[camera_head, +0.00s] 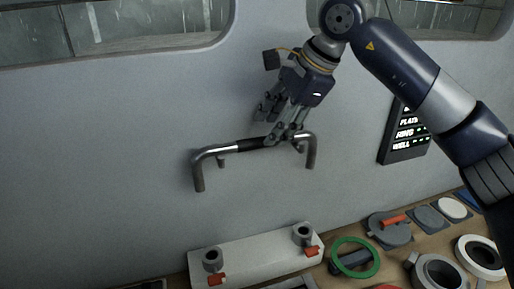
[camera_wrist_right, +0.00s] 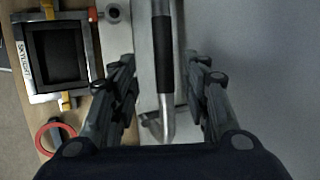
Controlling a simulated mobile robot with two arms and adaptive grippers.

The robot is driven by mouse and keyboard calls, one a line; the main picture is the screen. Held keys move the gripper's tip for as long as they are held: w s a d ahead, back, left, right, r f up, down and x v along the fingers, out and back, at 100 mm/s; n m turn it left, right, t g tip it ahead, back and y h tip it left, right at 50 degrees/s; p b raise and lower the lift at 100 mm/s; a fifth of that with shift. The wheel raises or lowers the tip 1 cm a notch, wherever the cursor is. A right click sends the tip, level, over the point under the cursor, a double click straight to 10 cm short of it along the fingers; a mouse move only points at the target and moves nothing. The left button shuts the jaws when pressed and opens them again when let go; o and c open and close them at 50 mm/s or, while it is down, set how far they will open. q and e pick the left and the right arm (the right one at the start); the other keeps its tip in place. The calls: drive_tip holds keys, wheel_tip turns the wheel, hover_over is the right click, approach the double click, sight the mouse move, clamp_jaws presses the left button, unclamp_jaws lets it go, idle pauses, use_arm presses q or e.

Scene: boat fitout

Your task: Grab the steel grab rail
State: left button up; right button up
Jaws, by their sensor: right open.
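The steel grab rail (camera_head: 215,151) is a shiny bent bar with a black grip in its middle and downturned ends. In the head view it shows against the grey wall, above a white block; I cannot tell what supports it. My right gripper (camera_head: 268,128) is at the rail, right of its middle, with fingers pointing down. In the right wrist view the rail (camera_wrist_right: 163,60) runs between the two open fingers (camera_wrist_right: 161,72), with a visible gap on each side. My left gripper is not in view.
The white block (camera_head: 258,260) has two round sockets and red levers. To its right are a green ring (camera_head: 336,262), round fittings and a dark sign panel (camera_head: 403,135). The wrist view shows a framed skylight (camera_wrist_right: 55,55) and a red ring (camera_wrist_right: 42,140).

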sight(261, 139)
drive_tip(key=shift+x, duration=1.1)
drive_tip(key=shift+w+a+f+p, duration=0.25)
drive_tip(key=shift+a+f+p, duration=0.1)
drive_tip(key=shift+p, duration=0.3)
drive_tip(key=p+x, duration=0.2)
drive_tip(key=x, duration=0.2)
drive_tip(key=shift+w, duration=0.1)
drive_tip(key=shift+a+f, duration=0.1)
drive_tip(key=shift+f, duration=0.1)
drive_tip(key=shift+r, duration=0.1)
clamp_jaws()
